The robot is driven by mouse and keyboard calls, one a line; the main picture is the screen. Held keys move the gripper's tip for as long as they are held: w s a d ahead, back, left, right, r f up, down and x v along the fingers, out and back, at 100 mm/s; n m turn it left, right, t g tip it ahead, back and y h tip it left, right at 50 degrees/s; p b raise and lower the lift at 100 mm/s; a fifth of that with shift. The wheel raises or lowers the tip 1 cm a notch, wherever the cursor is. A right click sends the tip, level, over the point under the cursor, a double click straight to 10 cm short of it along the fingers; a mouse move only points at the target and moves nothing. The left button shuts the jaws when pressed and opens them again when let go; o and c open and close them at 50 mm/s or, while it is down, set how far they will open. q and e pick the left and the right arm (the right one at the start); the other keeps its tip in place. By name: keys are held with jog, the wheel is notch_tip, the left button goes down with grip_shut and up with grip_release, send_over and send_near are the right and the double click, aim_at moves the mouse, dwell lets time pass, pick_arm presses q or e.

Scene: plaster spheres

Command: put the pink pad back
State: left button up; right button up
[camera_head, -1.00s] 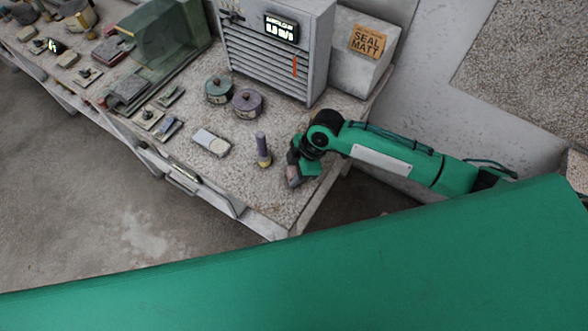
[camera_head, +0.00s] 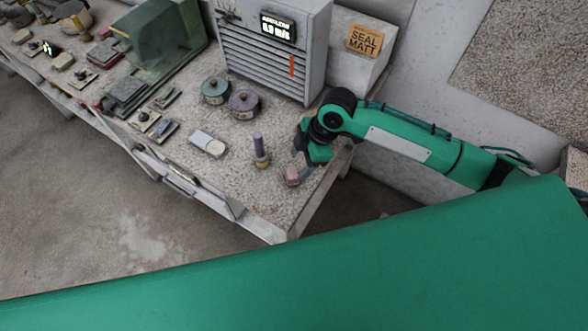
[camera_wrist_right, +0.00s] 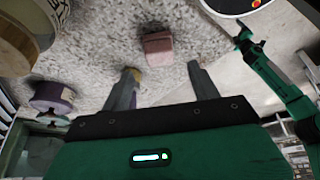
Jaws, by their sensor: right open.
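The pink pad (camera_head: 292,177) is a small pinkish block on the speckled bench top, near its front right corner. In the right wrist view the pink pad (camera_wrist_right: 158,46) lies beyond the fingertips, roughly between their lines, with nothing touching it. My right gripper (camera_head: 298,160) is just behind the pad in the head view. In the right wrist view the right gripper (camera_wrist_right: 163,72) shows two grey fingers spread apart with nothing between them. My left gripper is not in view.
A purple-handled stamp (camera_head: 260,150) stands close left of the pad. A white-and-grey flat item (camera_head: 208,143), a teal pot (camera_head: 215,90) and a purple pot (camera_head: 244,103) lie farther left. A grey louvred cabinet (camera_head: 270,60) stands behind. The bench's right edge is close.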

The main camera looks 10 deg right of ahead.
jog(key=v, duration=0.5)
jog(key=shift+d+r+b, duration=0.15)
jog(key=shift+r+b, duration=0.2)
jog(key=shift+r, duration=0.05)
jog(key=shift+s+f, duration=0.1)
